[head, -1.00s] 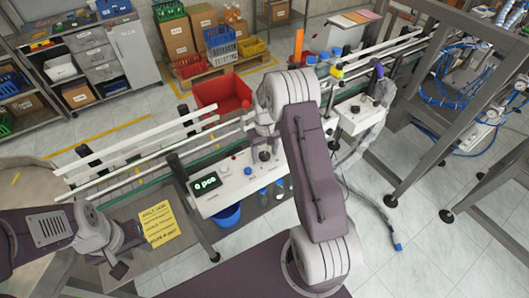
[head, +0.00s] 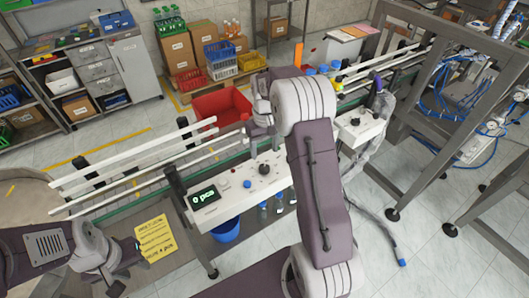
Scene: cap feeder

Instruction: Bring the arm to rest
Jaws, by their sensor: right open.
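My right arm reaches up the middle of the head view and bends over the conveyor. Its gripper (head: 259,133) is small and partly hidden by the wrist, above the control box (head: 235,187), with no object visible in it. My left gripper (head: 117,287) is low at the left, beside the yellow sign (head: 155,239); its jaws are too small and dark to read. The control box has a display (head: 205,197) showing "0 pcs" and a black knob (head: 264,169).
The conveyor with white rails (head: 125,170) runs diagonally across the view. A red bin (head: 220,106) stands behind it, and a blue bucket (head: 226,231) is below the control box. A grey metal frame (head: 412,155) stands at the right.

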